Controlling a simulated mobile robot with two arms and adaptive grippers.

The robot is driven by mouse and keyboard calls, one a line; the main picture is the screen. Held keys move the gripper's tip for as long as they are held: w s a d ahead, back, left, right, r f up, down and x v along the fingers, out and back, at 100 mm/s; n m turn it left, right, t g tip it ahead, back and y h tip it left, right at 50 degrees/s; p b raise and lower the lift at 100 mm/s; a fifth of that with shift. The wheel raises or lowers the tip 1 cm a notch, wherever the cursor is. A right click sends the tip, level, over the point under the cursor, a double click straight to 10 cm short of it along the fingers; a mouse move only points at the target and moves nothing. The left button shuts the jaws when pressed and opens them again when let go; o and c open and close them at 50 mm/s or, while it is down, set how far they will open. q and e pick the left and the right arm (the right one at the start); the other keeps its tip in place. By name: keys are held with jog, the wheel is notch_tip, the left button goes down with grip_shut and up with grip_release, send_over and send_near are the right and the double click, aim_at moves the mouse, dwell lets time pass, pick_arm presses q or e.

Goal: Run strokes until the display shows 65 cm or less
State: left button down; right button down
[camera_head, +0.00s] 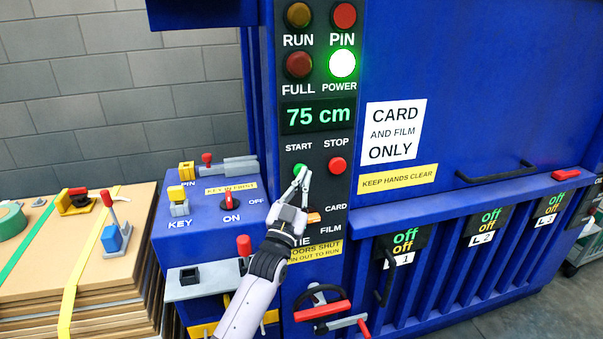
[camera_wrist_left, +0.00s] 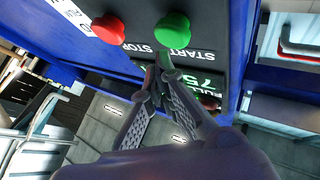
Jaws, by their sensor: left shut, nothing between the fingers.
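The display (camera_head: 318,115) on the blue baler's dark panel reads 75 cm in green. Below it are the green START button (camera_head: 299,168) and the red STOP button (camera_head: 337,165). My left gripper (camera_head: 302,180) is shut and empty, with its tips at the START button, covering part of it. In the left wrist view, upside down, the shut tips (camera_wrist_left: 163,62) lie close to the START button (camera_wrist_left: 173,29), with STOP (camera_wrist_left: 109,28) beside it. I cannot tell whether they touch START. The fingers partly hide the display there. My right gripper is not in view.
The POWER lamp (camera_head: 342,64) is lit; RUN (camera_head: 298,15), FULL and PIN look unlit. The red knob (camera_head: 230,202) is by ON. An orange CARD/FILM switch (camera_head: 313,217) sits beside my gripper. Strapped cardboard (camera_head: 100,270) stands left. The L1, L2 and L3 signs read off.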

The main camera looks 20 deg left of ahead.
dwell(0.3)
pick_arm(q)
jog(key=shift+w+a, duration=0.1)
dwell(0.5)
jog(key=shift+w+a, duration=0.15)
jog(key=shift+w, duration=0.1)
jog(key=shift+b, duration=0.3)
